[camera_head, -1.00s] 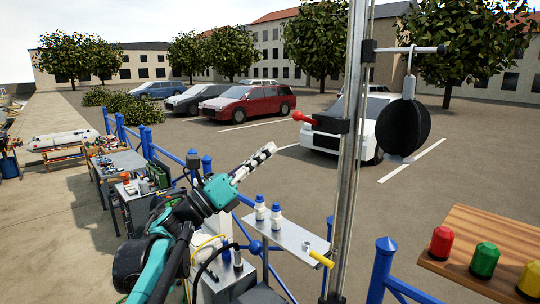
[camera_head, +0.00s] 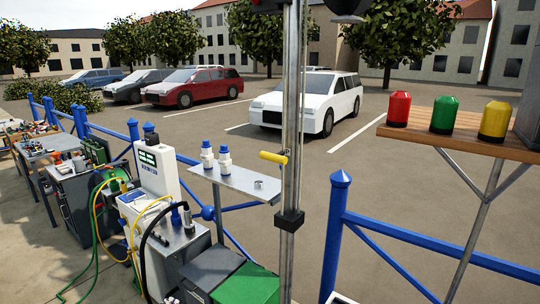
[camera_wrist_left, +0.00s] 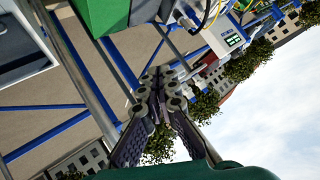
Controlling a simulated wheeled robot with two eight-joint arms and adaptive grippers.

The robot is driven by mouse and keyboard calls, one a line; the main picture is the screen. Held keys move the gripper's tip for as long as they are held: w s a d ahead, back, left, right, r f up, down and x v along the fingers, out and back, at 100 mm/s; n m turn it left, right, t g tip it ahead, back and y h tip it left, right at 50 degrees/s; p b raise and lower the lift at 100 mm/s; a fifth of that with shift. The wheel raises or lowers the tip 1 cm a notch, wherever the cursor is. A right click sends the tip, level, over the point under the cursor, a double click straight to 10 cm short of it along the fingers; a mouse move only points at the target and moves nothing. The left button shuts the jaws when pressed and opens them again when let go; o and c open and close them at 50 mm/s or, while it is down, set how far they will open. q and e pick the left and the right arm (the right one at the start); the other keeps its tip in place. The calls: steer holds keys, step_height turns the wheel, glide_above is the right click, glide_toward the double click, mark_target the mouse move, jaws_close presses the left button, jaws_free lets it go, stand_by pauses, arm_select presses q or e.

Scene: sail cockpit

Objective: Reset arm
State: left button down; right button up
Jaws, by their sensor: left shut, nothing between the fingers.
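My left gripper (camera_wrist_left: 160,85) shows in the left wrist view, with its dark jointed fingers drawn together and nothing between them. The wrist view is tilted, with sky at the lower right. My teal arm housing (camera_wrist_left: 190,172) is at its bottom edge. Neither arm shows in the head view, and my right gripper is in no view.
A metal pole (camera_head: 291,120) stands upright near the centre. Beside it is a small shelf (camera_head: 235,183) with two blue-capped bottles. Blue railings (camera_head: 400,235) cross the front. A wooden shelf (camera_head: 455,132) holds red, green and yellow domes. Equipment crowds the lower left.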

arm_select(q)
steer(key=s+d+f+n+g+h+b, duration=0.1)
steer(key=s+d+f+n+g+b, duration=0.1)
steer(key=s+f, duration=0.3)
steer(key=s+d+f+n+g+h+b, duration=0.1)
steer(key=s+f, duration=0.4)
steer(key=f, duration=0.7)
steer(key=shift+d+n+g+b, duration=0.4)
steer(key=shift+d+g+b, duration=0.35)
steer(key=shift+d, duration=0.1)
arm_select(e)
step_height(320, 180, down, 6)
